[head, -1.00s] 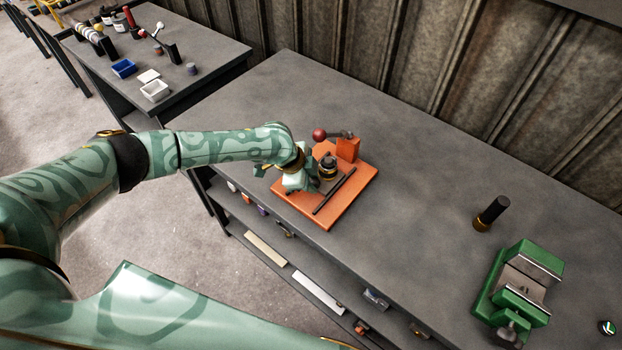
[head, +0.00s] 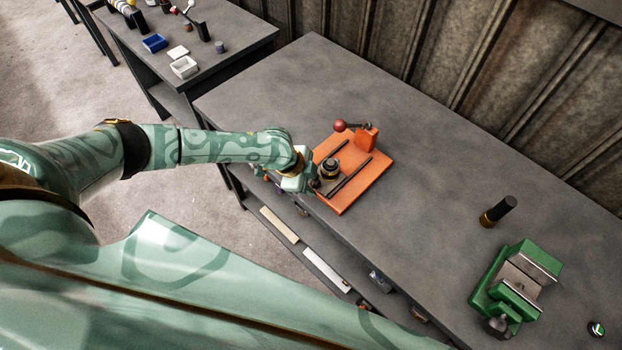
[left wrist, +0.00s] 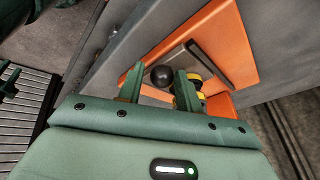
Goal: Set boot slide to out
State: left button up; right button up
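The boot slide is a grey carriage with a dark, yellow-banded round part (head: 330,167), on dark rails (head: 349,178) over an orange base plate (head: 366,188). It sits toward the plate's near left side. Its dark ball knob (head: 315,183) points at my left gripper (head: 308,182), which is at that edge. In the left wrist view the knob (left wrist: 161,76) lies between the spread fingers of my left gripper (left wrist: 158,84), with a visible gap at the left finger. The yellow-banded part is partly hidden behind the right finger. My right gripper is out of view.
A red ball lever (head: 339,126) sits on an orange block (head: 367,138) behind the slide. A black cylinder (head: 498,211) and a green vise (head: 515,285) stand farther right. The bench (head: 420,165) between is clear. A second bench (head: 235,40) holds small bins.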

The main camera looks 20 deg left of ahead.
pick_arm(q)
jog(key=p+v, duration=0.3)
jog(key=v, duration=1.3)
jog(key=shift+a+r, duration=0.15)
